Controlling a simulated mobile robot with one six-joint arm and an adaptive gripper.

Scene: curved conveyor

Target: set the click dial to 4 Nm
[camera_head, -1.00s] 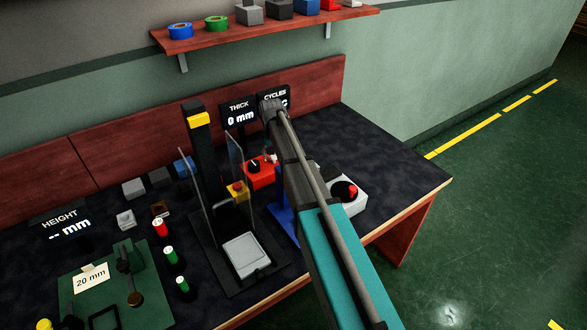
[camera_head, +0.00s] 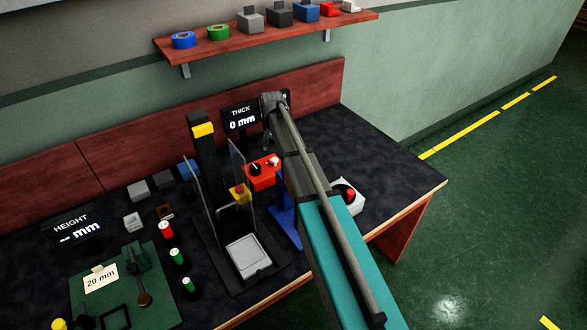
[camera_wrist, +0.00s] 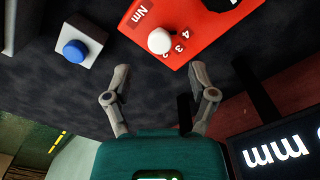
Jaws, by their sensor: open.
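The red box (camera_head: 263,174) stands on the bench beside the clear-walled press, with a black knob (camera_head: 255,169) and a white knob (camera_head: 274,161) on top. In the wrist view its red face shows at the top, with an "Nm" label (camera_wrist: 140,14) and the white knob (camera_wrist: 159,41). Small digits sit beside that knob; 2, 3 and 4 seem readable, but its pointer setting cannot be told. My gripper (camera_wrist: 159,72) is open and empty, its fingertips apart from the white knob and below it in the picture.
A grey box with a blue button (camera_wrist: 75,51) lies left of the red box in the wrist view. The "THICK" display (camera_head: 240,118) stands behind the bench's press (camera_head: 247,256). A white box with a red button (camera_head: 346,194) is to the right of my arm.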

